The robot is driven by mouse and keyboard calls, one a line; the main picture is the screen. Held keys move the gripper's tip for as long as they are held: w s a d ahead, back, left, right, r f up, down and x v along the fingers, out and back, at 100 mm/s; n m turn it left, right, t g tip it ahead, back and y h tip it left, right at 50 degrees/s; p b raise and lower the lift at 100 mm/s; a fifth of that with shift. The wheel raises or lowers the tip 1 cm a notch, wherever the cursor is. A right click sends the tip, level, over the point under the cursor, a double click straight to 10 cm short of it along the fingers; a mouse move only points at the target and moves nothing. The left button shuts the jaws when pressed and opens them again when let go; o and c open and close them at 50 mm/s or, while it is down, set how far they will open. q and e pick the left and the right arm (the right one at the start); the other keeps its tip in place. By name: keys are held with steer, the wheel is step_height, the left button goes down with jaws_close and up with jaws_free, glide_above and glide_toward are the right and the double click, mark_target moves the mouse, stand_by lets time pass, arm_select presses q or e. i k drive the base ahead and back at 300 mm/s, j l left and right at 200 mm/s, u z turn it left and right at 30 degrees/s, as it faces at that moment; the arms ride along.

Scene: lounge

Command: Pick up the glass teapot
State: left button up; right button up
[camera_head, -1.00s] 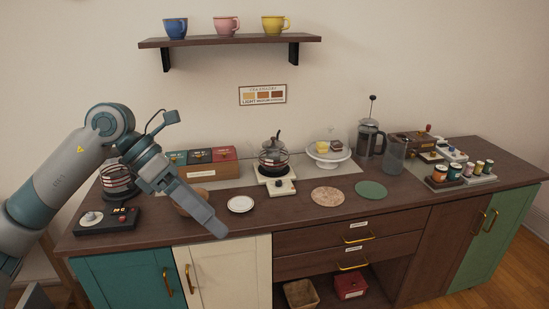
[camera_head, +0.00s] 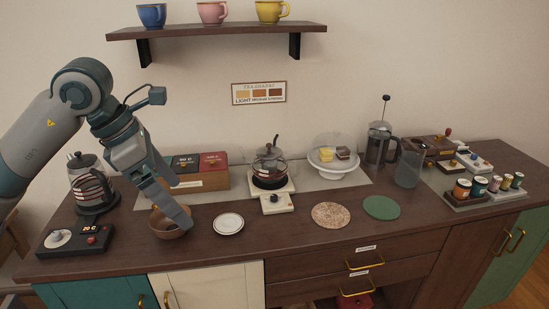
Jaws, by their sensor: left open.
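The glass teapot (camera_head: 269,166) has a dark lid, handle and band. It stands upright on a white stand with a knob (camera_head: 278,203) at the back middle of the counter. My left gripper (camera_head: 182,206) is open and points down, left of the teapot and apart from it. Its fingers are over a brown bowl (camera_head: 165,229) and hide part of it. I see nothing held in them. My right gripper is not in view.
A kettle (camera_head: 88,190) and a black control box (camera_head: 75,240) stand at left. A box with colored compartments (camera_head: 205,178), a small white plate (camera_head: 229,223) and a domed cake stand (camera_head: 333,160) surround the teapot. A French press (camera_head: 379,146) is at right; a shelf (camera_head: 215,31) hangs above.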

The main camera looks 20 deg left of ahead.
mark_target(268, 172)
steer(key=i, duration=1.35)
